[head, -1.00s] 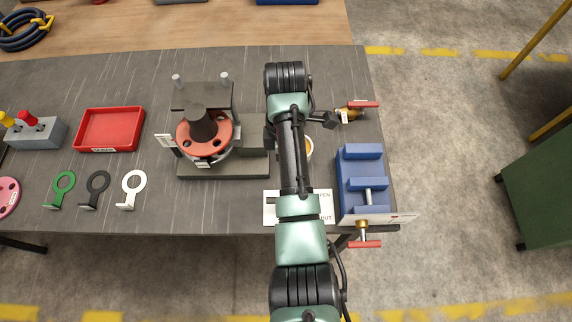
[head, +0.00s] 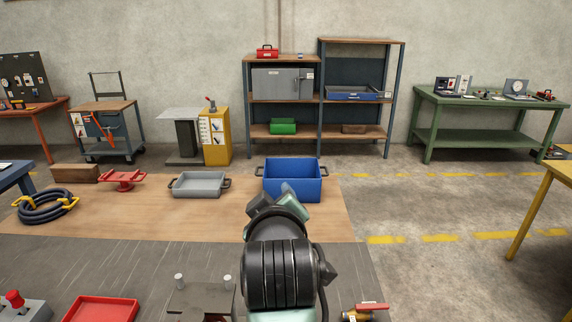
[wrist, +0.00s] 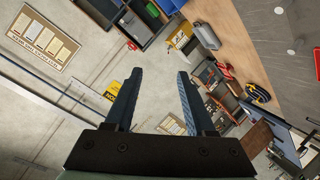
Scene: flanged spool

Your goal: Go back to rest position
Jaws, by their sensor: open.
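My gripper (wrist: 160,78) shows in the wrist view with its two dark fingers wide apart and nothing between them. It points out over the room, clear of the table. In the head view my arm rises in front of the bench, and the fingers cannot be made out there.
The grey bench holds a red tray (head: 102,308) and a red-handled valve (head: 368,310). On the wooden part stand a blue bin (head: 292,184), a grey tray (head: 198,185) and coiled hose (head: 45,207). Shelves (head: 320,100) stand behind. The floor right of the bench is open.

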